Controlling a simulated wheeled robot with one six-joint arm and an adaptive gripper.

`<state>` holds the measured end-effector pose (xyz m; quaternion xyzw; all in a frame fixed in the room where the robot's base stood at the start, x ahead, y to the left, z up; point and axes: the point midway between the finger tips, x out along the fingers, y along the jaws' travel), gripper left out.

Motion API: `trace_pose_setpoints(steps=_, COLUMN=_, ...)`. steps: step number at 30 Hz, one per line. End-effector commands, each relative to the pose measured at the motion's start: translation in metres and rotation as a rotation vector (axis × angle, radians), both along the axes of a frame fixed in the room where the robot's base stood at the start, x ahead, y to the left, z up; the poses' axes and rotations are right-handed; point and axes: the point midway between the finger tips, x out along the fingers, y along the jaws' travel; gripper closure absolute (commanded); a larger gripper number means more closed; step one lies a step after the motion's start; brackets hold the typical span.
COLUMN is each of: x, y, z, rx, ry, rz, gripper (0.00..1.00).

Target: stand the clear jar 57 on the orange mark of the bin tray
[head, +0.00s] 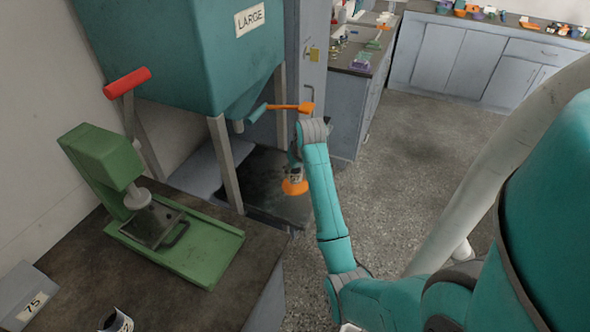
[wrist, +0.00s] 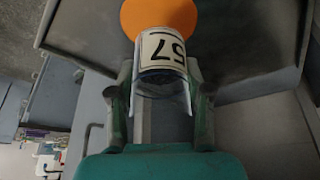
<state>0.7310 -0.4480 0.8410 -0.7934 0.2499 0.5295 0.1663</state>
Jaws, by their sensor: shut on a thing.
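The clear jar 57 (wrist: 162,50), with a white label, is between the two fingers of my gripper (wrist: 160,95), which is shut on it. In the head view the jar (head: 296,174) shows just below my wrist, over the orange mark (head: 294,188) of the dark bin tray (head: 264,168). In the wrist view the jar's far end overlaps the edge of the orange mark (wrist: 158,14). I cannot tell whether its base touches the tray (wrist: 245,45). My gripper in the head view is mostly hidden by the arm.
The teal hopper marked LARGE (head: 185,50) stands on legs (head: 225,160) above the tray, with an orange-ended lever (head: 290,107) near my wrist. A green press (head: 150,210) and a box marked 75 (head: 27,296) are on the near counter. Open floor (head: 420,150) lies right.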

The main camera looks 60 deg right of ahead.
Motion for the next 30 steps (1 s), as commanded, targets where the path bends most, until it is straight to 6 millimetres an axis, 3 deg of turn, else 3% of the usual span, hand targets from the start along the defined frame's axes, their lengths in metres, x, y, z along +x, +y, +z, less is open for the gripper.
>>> trace_pose_setpoints(steps=30, x=-0.0015, y=0.0009, z=-0.0072, rx=0.0, ry=0.0, rz=0.0, gripper=0.96)
